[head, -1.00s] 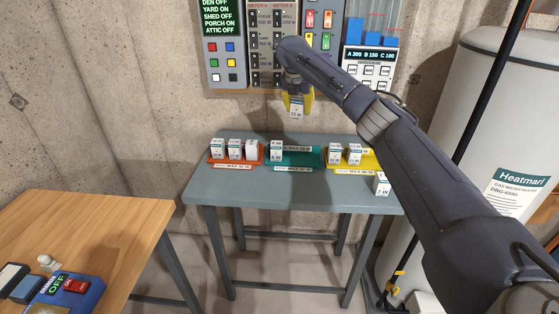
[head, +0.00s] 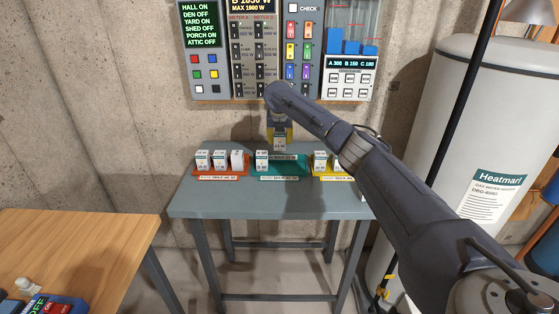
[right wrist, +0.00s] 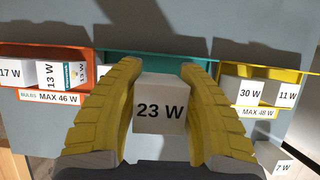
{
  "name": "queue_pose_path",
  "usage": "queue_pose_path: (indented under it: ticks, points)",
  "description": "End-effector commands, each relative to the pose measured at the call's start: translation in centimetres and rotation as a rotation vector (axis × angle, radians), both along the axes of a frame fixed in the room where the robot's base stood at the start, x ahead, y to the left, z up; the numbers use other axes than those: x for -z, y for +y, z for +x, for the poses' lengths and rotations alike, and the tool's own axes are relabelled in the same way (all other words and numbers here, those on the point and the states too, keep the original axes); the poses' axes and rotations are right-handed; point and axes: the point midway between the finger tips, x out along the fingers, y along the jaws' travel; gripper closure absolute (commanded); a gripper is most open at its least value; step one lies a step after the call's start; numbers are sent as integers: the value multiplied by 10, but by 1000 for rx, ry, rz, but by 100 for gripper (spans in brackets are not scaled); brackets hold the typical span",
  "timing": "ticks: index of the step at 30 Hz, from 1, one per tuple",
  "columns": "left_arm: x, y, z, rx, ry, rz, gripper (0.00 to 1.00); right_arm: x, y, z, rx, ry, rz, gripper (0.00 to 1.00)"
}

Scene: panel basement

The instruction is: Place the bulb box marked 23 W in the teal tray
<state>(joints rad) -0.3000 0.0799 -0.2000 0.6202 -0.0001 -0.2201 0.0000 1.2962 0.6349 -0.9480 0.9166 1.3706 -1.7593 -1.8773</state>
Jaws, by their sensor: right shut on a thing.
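The bulb box marked 23 W (right wrist: 160,112) is between the yellow fingers of my right gripper (right wrist: 153,85), which is shut on it. In the head view the right gripper (head: 280,138) holds this white box (head: 280,144) just above the back part of the teal tray (head: 292,169). The teal tray also shows in the right wrist view (right wrist: 150,60), beyond the box and partly hidden by it and the fingers. One white bulb box (head: 261,160) stands at the left end of the teal tray. My left gripper is not in view.
An orange tray (head: 222,172) with several boxes is left of the teal tray. A yellow tray (head: 335,170) with boxes is right. A 7 W box (right wrist: 283,168) stands at the table's right. A panel (head: 285,50) hangs on the wall behind.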

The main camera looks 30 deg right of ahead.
Motion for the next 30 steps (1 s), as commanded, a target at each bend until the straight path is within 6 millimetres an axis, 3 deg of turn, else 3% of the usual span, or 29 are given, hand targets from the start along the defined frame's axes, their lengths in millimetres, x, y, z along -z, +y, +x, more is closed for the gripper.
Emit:
queue_pose_path:
  ticks: [3, 9, 16, 24, 30]
  points:
    - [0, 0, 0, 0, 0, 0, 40, 24, 0, -1, 0, 2, -1, 91]
    - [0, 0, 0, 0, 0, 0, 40, 48, 0, 0, 1, 0, 0, 91]
    - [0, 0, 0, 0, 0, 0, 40, 59, 0, 0, 1, 0, 0, 91]
    - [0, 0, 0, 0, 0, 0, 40, 91, 0, 0, 1, 1, 0, 91]
    - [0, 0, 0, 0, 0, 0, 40, 98, 0, 0, 0, -1, -1, 91]
